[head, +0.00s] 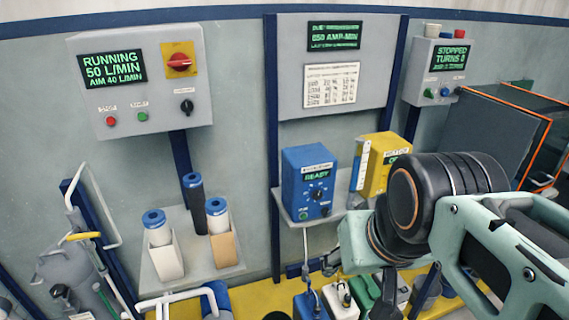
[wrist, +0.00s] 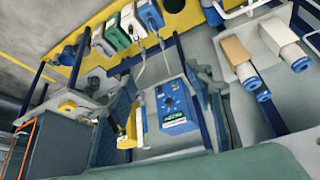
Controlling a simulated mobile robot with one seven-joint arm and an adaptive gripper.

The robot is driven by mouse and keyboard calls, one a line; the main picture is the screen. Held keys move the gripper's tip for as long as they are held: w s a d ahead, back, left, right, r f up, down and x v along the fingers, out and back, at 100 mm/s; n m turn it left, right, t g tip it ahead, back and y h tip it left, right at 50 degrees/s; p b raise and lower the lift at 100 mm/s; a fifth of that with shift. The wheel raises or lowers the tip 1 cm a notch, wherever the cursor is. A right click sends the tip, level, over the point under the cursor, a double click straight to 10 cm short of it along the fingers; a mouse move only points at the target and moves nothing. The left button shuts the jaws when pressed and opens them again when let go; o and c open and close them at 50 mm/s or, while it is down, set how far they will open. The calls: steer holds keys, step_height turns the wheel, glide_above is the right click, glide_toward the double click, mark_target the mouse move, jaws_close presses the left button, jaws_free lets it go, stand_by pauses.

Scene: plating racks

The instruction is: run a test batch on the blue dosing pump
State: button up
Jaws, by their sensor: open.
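The blue dosing pump (head: 308,160) stands on a small grey shelf (head: 338,221) below the middle panel in the head view. Its screen reads READY in green. Its front has a dark knob, a green button at lower left and another small control at lower right. In the wrist view the blue pump (wrist: 172,96) shows turned over near the middle. My gripper (head: 328,265) is at the lower right of the pump in the head view, apart from it. The gripper (wrist: 162,78) is open and empty, with its dark fingers to either side of the pump in the wrist view.
A yellow pump (head: 376,178) with a clear measuring cylinder stands right of the blue one. A wall panel (head: 140,85) reads RUNNING 50 L/MIN. Filter housings (head: 160,250) stand at left. Several coloured canisters (head: 340,298) stand below the shelf.

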steer(key=shift+c, duration=0.5)
jaws_close()
stand_by(1.0)
